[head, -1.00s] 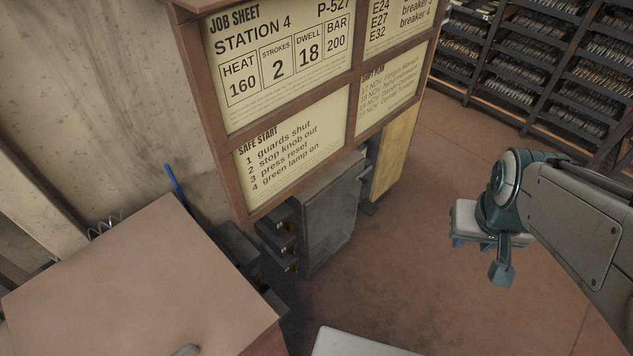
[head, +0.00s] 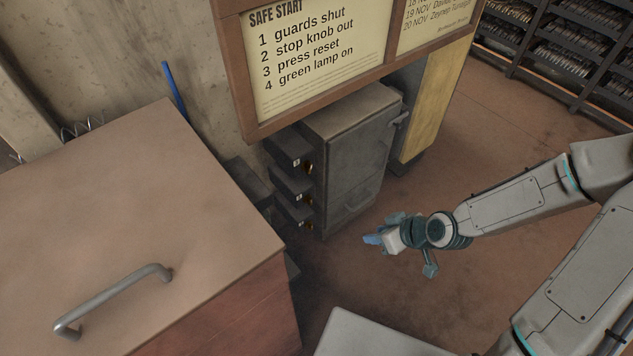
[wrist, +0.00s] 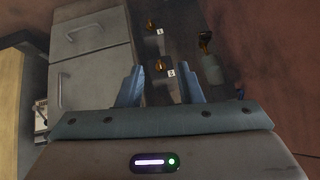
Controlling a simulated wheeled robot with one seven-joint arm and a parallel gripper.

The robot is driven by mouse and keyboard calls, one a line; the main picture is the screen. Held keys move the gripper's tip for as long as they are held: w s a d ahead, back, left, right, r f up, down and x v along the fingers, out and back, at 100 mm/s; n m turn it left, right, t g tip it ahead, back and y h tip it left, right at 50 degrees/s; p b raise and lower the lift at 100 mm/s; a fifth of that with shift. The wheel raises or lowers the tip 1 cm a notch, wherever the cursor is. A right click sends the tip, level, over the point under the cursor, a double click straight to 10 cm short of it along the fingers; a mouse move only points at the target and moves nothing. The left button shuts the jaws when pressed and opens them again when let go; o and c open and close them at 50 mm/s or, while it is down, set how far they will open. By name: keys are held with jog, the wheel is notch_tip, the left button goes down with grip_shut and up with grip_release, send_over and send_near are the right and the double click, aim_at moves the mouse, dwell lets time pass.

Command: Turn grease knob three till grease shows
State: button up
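Small brass knobs stick out beside dark boxes on the left side of a grey cabinet (head: 350,150). In the head view I see an upper knob (head: 309,168), a middle knob (head: 308,198) and a lowest knob (head: 310,227). The small white number tags are too small to read surely there. In the wrist view, one knob (wrist: 160,65) sits by a tag that looks like 3, another knob (wrist: 152,26) by a tag farther up. My gripper (wrist: 161,90) is open and empty, its blue fingers apart and the nearer knob framed beyond them. No grease is discernible.
A cabinet with a metal handle (head: 112,300) stands at the left front. A framed notice board (head: 320,60) hangs above the grey cabinet. A brass piece (wrist: 205,40) and a grey cylinder (wrist: 211,70) lie right of the knobs in the wrist view.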

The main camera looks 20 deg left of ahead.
jog(key=a+f+t+y+b, duration=0.2)
jog(key=a+f+y+b, duration=0.1)
jog(key=a+y+b, duration=0.3)
jog(key=m+t+y+b, duration=0.2)
jog(key=t+y+b, duration=0.1)
jog(key=t, duration=0.1)
send_near(311, 167)
jog(key=b+x, duration=0.3)
jog(key=x, duration=0.5)
jog(key=shift+w+a, duration=0.1)
grip_shut()
